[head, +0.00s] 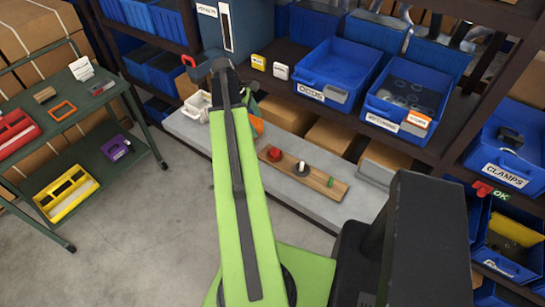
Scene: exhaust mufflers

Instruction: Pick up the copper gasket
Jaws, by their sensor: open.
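I cannot make out the copper gasket for certain. A flat orange rectangular ring (62,110) lies on the top shelf of the green cart at the left. Several thin grey rings (405,98) lie in a blue bin at the right. A small orange piece (257,127) shows just right of my green arm, partly hidden by it. My arm reaches up the middle of the head view, over the grey bench (345,207). Its far end is hidden behind the arm's own links, so I cannot make out my gripper.
A wooden board (316,181) with a red knob, a dark-based piece and a green piece lies on the bench. Blue bins (340,75) fill the shelf above. The green cart (105,160) holds red, yellow and purple items. Grey floor between cart and bench is clear.

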